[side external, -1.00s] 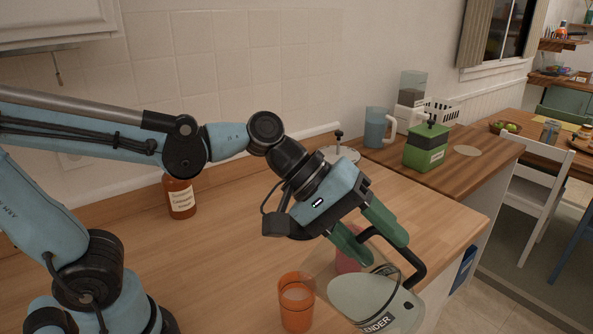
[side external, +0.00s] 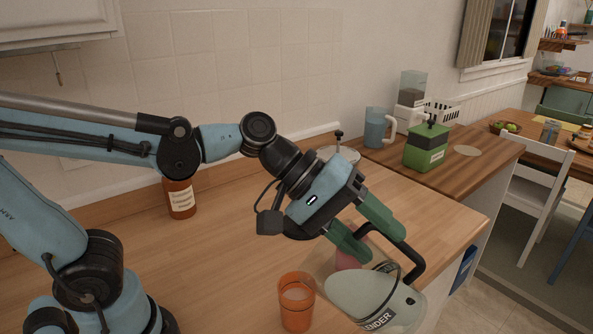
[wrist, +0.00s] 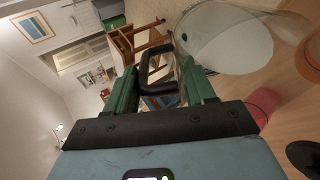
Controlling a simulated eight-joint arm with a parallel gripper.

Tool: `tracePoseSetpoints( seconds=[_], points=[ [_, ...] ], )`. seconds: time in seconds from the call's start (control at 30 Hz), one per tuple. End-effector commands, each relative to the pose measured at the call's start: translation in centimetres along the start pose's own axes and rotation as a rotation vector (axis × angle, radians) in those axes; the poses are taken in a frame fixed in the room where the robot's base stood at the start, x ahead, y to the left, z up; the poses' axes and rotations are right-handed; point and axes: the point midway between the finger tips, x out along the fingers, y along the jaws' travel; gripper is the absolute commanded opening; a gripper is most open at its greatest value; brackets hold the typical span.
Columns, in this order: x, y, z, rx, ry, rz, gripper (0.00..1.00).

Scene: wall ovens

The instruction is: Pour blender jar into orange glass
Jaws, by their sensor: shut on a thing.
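The blender jar (side external: 372,300) is grey-clear with a black handle and a "BLENDER" label. It is held tilted far over, its mouth end towards the orange glass. My gripper (side external: 372,232) has green fingers and is shut on the jar's black handle; in the wrist view the handle (wrist: 146,76) lies between the fingers and the jar (wrist: 228,38) shows at the upper right. The orange glass (side external: 296,304) stands upright on the counter, just left of the jar. It also shows, partly cut off, in the wrist view (wrist: 308,58).
A pink-red object (side external: 347,259) is on the counter behind the jar, partly hidden. A brown labelled bottle (side external: 180,198) stands by the wall. A green container (side external: 425,148) and a blue jug (side external: 376,128) are on the far counter. The middle-left counter is clear.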

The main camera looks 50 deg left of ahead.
Motion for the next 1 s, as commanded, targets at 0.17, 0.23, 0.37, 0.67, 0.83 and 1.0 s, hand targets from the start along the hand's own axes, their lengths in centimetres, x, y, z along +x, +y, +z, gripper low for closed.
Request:
tracePoseSetpoints(
  seconds=[0.17, 0.23, 0.37, 0.67, 0.83, 1.0],
  points=[
    [-0.15, 0.08, -0.04, -0.002, 0.000, 0.011, 0.00],
    [-0.20, 0.08, -0.04, -0.002, 0.000, 0.015, 0.00],
    [-0.30, 0.09, -0.05, -0.002, 0.000, 0.022, 0.00],
    [-0.51, 0.10, -0.02, -0.003, -0.001, 0.037, 0.00],
    [-0.62, 0.11, -0.02, -0.002, 0.000, 0.045, 0.00],
    [-0.74, 0.12, -0.04, -0.002, 0.000, 0.054, 0.00]
  ],
)
